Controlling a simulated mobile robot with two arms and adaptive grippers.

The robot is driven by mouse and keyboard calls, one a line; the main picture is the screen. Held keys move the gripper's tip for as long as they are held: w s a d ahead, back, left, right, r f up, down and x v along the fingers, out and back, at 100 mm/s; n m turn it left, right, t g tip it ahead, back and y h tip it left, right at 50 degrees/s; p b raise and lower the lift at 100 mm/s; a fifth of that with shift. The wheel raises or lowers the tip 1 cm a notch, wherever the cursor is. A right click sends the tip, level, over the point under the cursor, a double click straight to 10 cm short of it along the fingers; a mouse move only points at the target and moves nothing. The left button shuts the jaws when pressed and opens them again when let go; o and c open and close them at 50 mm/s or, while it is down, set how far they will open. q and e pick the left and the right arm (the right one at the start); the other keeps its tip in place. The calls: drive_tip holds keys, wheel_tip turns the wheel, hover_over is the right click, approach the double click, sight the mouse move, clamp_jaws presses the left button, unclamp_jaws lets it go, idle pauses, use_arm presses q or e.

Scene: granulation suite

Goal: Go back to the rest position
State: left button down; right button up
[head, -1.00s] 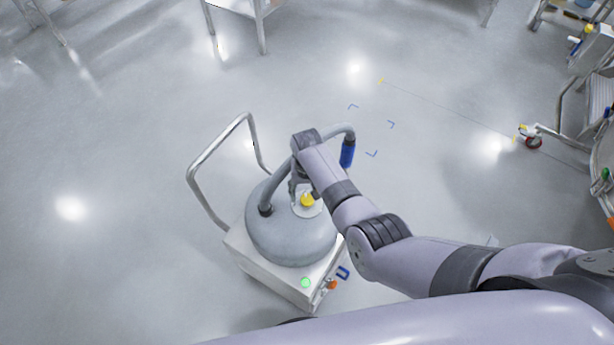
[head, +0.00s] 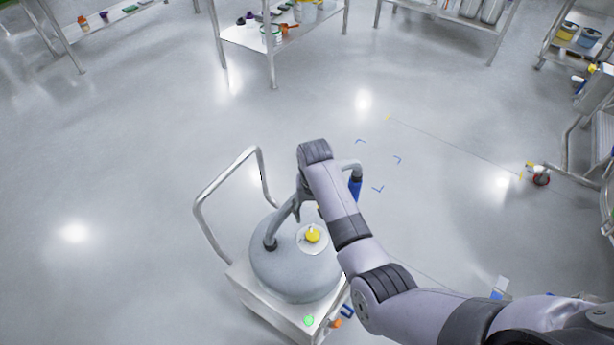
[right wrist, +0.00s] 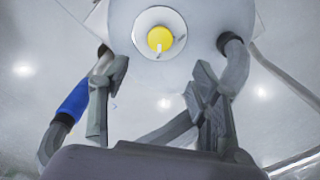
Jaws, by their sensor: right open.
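My right gripper (head: 306,200) is above the grey domed vessel (head: 290,272) on a wheeled cart, near its yellow knob (head: 312,234). In the right wrist view its two fingers (right wrist: 155,112) stand apart with nothing between them. The yellow knob (right wrist: 160,39) shows beyond the fingertips, on a round pale plate, clear of them. The grey hose (right wrist: 235,62) with its blue end (right wrist: 74,101) passes behind the fingers. My left gripper is not in view.
The cart's bent metal handle (head: 228,178) rises left of the vessel. Steel shelving (head: 262,42) with containers stands at the back. A wheeled frame (head: 575,150) is at the right. The floor on the left and in the middle is clear.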

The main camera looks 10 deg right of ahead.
drive_tip(key=s+d+f, duration=0.2)
drive_tip(key=s+d, duration=0.2)
drive_tip(key=s, duration=0.2)
drive_tip(key=s+d+r+n+t, duration=0.1)
drive_tip(key=s+d+r, duration=0.15)
drive_tip(key=s, duration=0.45)
drive_tip(key=s+d+r+n+t, duration=0.1)
drive_tip(key=s+r, duration=0.3)
drive_tip(key=s, duration=0.3)
drive_tip(key=s+d+r+n+t, duration=0.1)
drive_tip(key=s+d+r+n, duration=0.15)
drive_tip(key=s, duration=0.45)
wheel_tip(320, 180, down, 26)
drive_tip(key=s, duration=0.2)
drive_tip(key=s+d+f+g, duration=0.2)
drive_tip(key=s+f, duration=1.4)
drive_tip(key=shift+s+d, duration=0.2)
drive_tip(key=shift+d, duration=0.15)
